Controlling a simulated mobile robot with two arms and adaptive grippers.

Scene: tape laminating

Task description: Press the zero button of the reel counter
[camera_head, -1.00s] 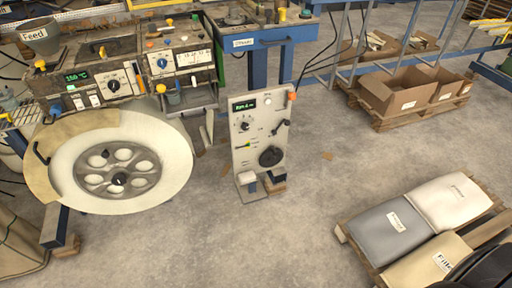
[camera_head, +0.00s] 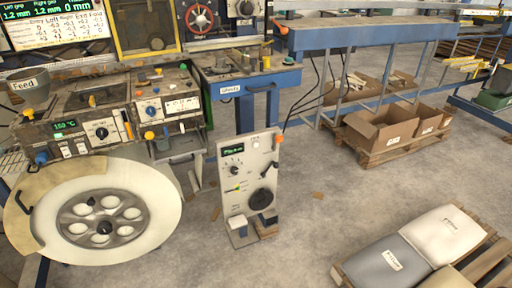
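A pale upright panel (camera_head: 249,180) stands on the floor in the middle of the head view. It has a small green display (camera_head: 233,149), several knobs, a black handwheel (camera_head: 261,199) and an orange piece at its top right corner. I cannot tell whether this is the reel counter, because its labels are too small to read. Another panel with white and coloured controls (camera_head: 168,108) sits on the machine at the left. No zero button can be made out by its label. Neither of my grippers shows in the view.
A large pale reel (camera_head: 150,205) is at the lower left, below a control box with a green display. A pallet with sacks (camera_head: 390,262) is at the lower right. Cardboard boxes (camera_head: 378,132) lie on a pallet behind.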

